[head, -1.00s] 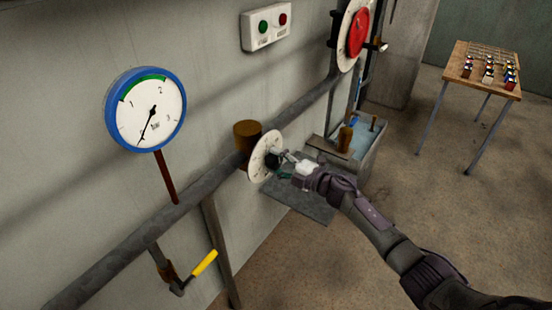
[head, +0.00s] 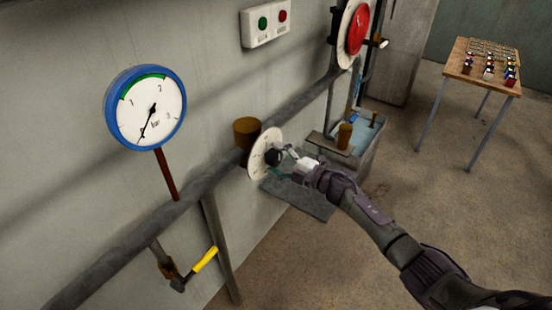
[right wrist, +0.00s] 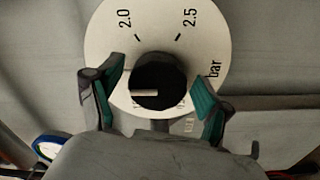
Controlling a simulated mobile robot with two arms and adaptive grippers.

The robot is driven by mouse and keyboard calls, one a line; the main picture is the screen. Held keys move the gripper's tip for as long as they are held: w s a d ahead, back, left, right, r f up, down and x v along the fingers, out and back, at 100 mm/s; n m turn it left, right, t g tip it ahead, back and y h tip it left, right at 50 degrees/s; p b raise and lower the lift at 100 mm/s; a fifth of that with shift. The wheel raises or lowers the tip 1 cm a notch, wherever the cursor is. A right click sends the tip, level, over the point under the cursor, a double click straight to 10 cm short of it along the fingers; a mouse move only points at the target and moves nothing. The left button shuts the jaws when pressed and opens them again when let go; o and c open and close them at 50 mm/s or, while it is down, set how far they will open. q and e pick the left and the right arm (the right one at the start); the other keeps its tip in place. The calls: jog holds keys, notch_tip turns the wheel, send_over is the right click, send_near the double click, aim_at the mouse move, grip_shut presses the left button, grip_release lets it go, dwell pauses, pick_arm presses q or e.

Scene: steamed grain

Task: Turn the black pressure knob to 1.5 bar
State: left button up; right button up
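The black pressure knob (right wrist: 158,82) sits at the middle of a white dial (right wrist: 190,30), with "2.0", "2.5" and "bar" readable in the right wrist view. Its white pointer line reaches left from the knob's middle; the lower dial labels are partly hidden. In the head view the knob (head: 273,157) stands out from the dial (head: 259,150) on the pipe. My right gripper (right wrist: 155,100) is open, its green-padded fingers spread on either side of the knob with gaps. It also shows in the head view (head: 288,162) beside the knob. My left gripper is not in view.
A blue-rimmed gauge (head: 146,107) has its needle pointing down-left. A yellow-handled lever (head: 204,260) hangs below the pipe (head: 130,240). A red wheel (head: 358,30), button box (head: 266,22), water basin (head: 365,140) and wooden table (head: 482,68) stand around. Floor at right is clear.

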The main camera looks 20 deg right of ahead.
jog(key=v, duration=1.2)
jog(key=shift+d, duration=0.1)
